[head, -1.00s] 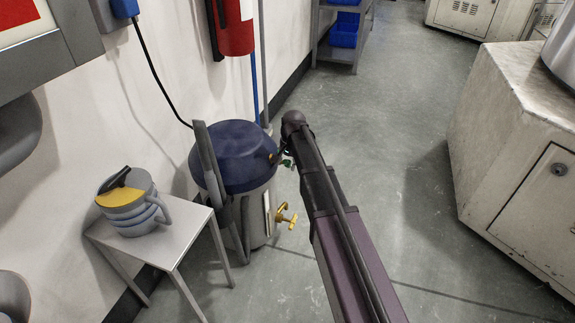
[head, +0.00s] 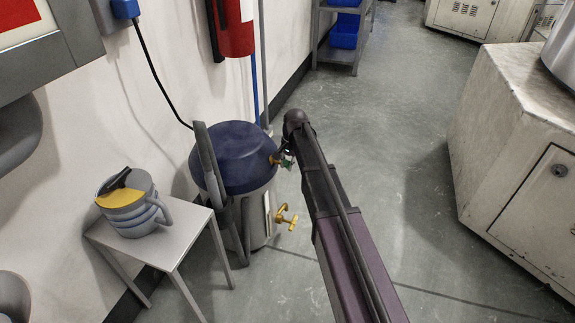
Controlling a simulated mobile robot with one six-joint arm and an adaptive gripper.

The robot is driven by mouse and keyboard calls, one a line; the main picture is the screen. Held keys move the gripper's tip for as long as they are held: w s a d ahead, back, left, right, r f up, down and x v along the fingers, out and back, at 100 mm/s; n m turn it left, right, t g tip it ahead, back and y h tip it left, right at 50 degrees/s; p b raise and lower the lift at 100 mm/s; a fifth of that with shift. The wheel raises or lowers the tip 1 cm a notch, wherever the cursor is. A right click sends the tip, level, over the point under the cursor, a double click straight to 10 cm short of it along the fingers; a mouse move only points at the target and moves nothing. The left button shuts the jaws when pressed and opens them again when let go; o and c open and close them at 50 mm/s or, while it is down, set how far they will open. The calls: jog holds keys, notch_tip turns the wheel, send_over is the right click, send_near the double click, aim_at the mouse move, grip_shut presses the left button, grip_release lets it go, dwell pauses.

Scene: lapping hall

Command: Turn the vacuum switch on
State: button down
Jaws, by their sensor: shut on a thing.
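The vacuum (head: 238,160) stands on the floor by the wall, with a dark blue domed lid and a grey drum. A small brass fitting (head: 274,159) sticks out at the right of its lid rim, beside a small green part (head: 287,162). I cannot make out which part is the switch. My gripper (head: 284,152) shows only as small dark parts at the brass fitting, shut on it as far as I can see. My arm hides most of the gripper and the area right of the fitting.
A yellow tap (head: 286,217) juts from the lower drum. A small table (head: 184,240) with a grey-yellow jug (head: 133,203) stands left. A red extinguisher (head: 235,28) hangs on the wall. A worn cabinet (head: 513,170) stands right. The floor between is open.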

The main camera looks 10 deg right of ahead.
jog(key=c, duration=0.5)
grip_release()
jog(key=shift+c, duration=0.2)
jog(key=shift+s+t, duration=0.15)
jog(key=shift+t, duration=0.25)
jog(key=shift+r+p, duration=0.55)
jog(key=shift+p, duration=0.1)
notch_tip(320, 180, up, 13)
jog(key=d+p, duration=0.1)
jog(key=p, duration=1.2)
jog(key=w+d+f+b, duration=0.3)
jog(key=w+d, duration=0.1)
jog(key=w, duration=0.2)
jog(key=w+d+f+n+g+y+b, duration=0.1)
jog(key=w+d+f+b, duration=0.2)
jog(key=w, duration=0.3)
jog(key=shift+d+n, duration=0.3)
jog(key=shift+d, duration=0.4)
